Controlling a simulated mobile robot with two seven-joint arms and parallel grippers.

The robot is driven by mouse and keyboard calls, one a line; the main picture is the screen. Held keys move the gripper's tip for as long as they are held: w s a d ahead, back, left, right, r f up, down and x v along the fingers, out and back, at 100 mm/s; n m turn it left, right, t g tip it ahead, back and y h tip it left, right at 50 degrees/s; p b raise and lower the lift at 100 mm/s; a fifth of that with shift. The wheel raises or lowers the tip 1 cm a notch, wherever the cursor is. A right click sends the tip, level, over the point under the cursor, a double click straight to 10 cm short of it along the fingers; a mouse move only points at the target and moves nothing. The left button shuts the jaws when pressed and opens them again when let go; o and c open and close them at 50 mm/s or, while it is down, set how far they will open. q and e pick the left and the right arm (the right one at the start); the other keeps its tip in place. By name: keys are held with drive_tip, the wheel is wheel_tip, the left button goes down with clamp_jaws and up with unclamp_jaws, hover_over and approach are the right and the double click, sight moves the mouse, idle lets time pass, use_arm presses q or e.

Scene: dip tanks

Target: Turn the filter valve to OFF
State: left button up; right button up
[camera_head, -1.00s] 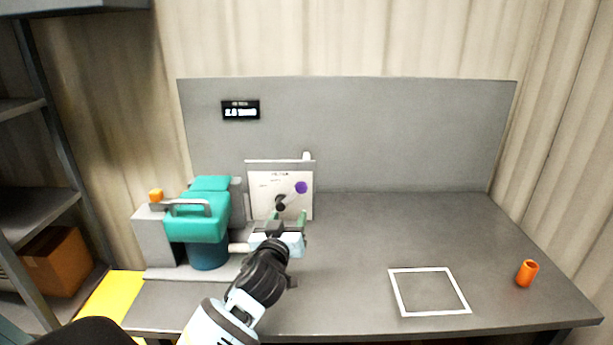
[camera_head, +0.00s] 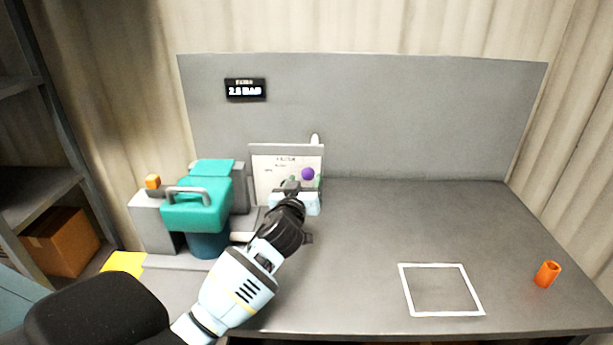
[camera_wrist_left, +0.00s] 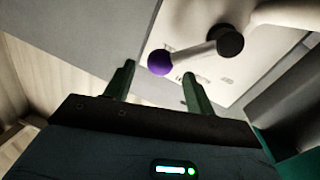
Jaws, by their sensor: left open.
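The filter valve panel (camera_head: 270,163) is a white board standing at the back of the bench, left of centre. Its lever ends in a purple knob (camera_head: 307,174). In the left wrist view the purple knob (camera_wrist_left: 159,62) sits on a pale lever arm (camera_wrist_left: 196,50) leading to a dark pivot hub (camera_wrist_left: 229,42). My left gripper (camera_wrist_left: 158,78) is open, its two green fingers pointing at the panel with the knob just beyond and between the tips. In the head view my left gripper (camera_head: 305,186) covers the lower panel and the hub. My right gripper is not in view.
A teal-lidded pump unit (camera_head: 197,212) with a handle stands left of the panel. A display (camera_head: 245,90) on the back board reads about 2.5 bar. A white square outline (camera_head: 441,266) and an orange cylinder (camera_head: 547,274) are at the right. The bench's middle is clear.

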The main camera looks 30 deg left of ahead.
sight(306, 178)
use_arm(q)
drive_tip(key=shift+x, duration=1.6)
drive_tip(key=shift+f, duration=0.1)
clamp_jaws()
